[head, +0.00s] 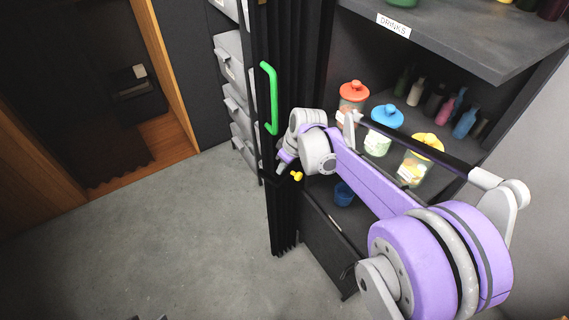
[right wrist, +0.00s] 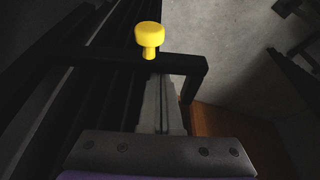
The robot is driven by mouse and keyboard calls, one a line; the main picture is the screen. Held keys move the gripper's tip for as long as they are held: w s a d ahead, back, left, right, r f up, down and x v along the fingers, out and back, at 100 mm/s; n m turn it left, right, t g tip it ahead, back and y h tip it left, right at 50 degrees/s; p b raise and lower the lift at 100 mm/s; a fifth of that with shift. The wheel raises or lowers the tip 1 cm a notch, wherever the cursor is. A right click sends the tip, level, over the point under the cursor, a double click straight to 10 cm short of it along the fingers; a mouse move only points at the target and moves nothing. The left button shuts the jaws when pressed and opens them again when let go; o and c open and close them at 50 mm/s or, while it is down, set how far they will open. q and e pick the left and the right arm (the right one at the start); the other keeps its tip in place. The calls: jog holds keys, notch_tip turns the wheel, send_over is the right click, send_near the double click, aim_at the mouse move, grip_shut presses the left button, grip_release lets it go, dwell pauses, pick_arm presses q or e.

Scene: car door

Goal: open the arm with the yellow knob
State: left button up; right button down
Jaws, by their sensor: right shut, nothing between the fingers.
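The yellow knob (head: 297,176) shows in the head view just right of my right gripper (head: 284,161), near the black folded door panel (head: 283,225). In the right wrist view the yellow knob (right wrist: 149,36) has a round head on a short stem, beyond the fingertips. A black bar (right wrist: 183,63) runs by its stem and bends at the right end; this may be the arm. My right gripper (right wrist: 161,105) is shut and empty, its fingers pointing toward the bar. Whether it touches the bar is unclear. My left gripper is out of view.
A green handle (head: 268,98) is on the black panel above the gripper. Shelves at right hold jars with red (head: 354,90), blue (head: 387,116) and yellow (head: 427,147) lids, and several bottles. Grey bins (head: 229,57) stand behind. The floor at left (head: 150,235) is clear.

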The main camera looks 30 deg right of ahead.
jog(key=shift+s, duration=0.1)
dwell(0.3)
jog(key=shift+s+d+n, duration=0.35)
jog(key=shift+s+n, duration=0.35)
jog(key=shift+s, duration=0.05)
jog(key=s+d+n+g+y+p, duration=0.1)
jog(key=s+d+n, duration=0.5)
jog(key=shift+s+y+p, duration=0.2)
jog(key=shift+y+p, duration=0.15)
jog(key=shift+y, duration=0.05)
jog(key=v, duration=0.7)
jog(key=shift+r+p, duration=0.25)
jog(key=shift+p, duration=0.1)
jog(key=shift+w, duration=0.1)
